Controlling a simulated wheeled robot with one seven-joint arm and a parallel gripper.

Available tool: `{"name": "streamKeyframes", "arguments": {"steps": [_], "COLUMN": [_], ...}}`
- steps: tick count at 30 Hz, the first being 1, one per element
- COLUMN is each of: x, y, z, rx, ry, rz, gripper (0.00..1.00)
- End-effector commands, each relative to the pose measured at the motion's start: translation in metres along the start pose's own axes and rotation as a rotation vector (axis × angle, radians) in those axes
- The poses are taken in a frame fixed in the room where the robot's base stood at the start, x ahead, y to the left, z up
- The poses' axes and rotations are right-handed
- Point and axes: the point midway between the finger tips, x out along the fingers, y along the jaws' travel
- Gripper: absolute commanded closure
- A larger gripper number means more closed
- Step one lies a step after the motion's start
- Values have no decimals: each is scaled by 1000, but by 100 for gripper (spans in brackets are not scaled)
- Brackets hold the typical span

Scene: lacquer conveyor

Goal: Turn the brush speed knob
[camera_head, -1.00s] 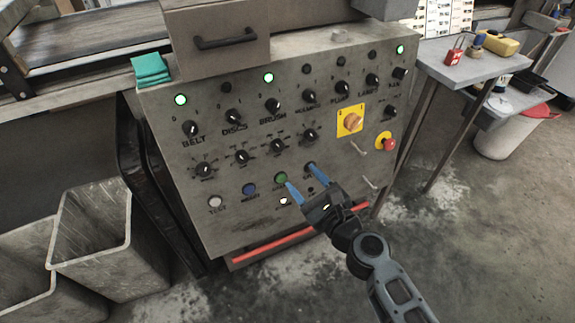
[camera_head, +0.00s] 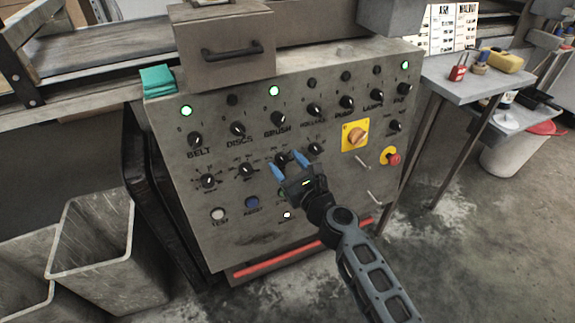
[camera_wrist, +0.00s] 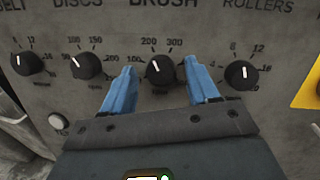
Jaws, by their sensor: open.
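The brush speed knob (camera_wrist: 160,70) is a black round knob with a white pointer line, below the BRUSH label, on a scale with marks such as 200 and 300. In the wrist view it sits between and just beyond my blue fingertips. In the head view the same knob (camera_head: 281,158) is partly covered by my gripper. My gripper (camera_head: 289,164) is open and empty, in front of the panel; its fingers (camera_wrist: 162,82) lie to either side of the knob in the picture. I cannot tell whether they touch it.
The grey panel (camera_head: 300,95) carries neighbouring knobs: one to the left (camera_wrist: 83,66) and one to the right (camera_wrist: 241,74). A yellow plate with an orange switch (camera_head: 356,135) and a red stop button (camera_head: 393,159) are at the right. Grey bins (camera_head: 100,240) stand at the lower left.

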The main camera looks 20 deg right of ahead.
Motion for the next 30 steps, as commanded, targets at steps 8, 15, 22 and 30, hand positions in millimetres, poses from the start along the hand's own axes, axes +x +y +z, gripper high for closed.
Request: {"name": "streamKeyframes", "arguments": {"steps": [8,15,22,30], "x": [0,0,0,0], "y": [0,0,0,0], "z": [0,0,0,0], "rx": [0,0,0,-22], "ry": [0,0,0,1], "rz": [0,0,0,4], "gripper": [49,72,94,96]}}
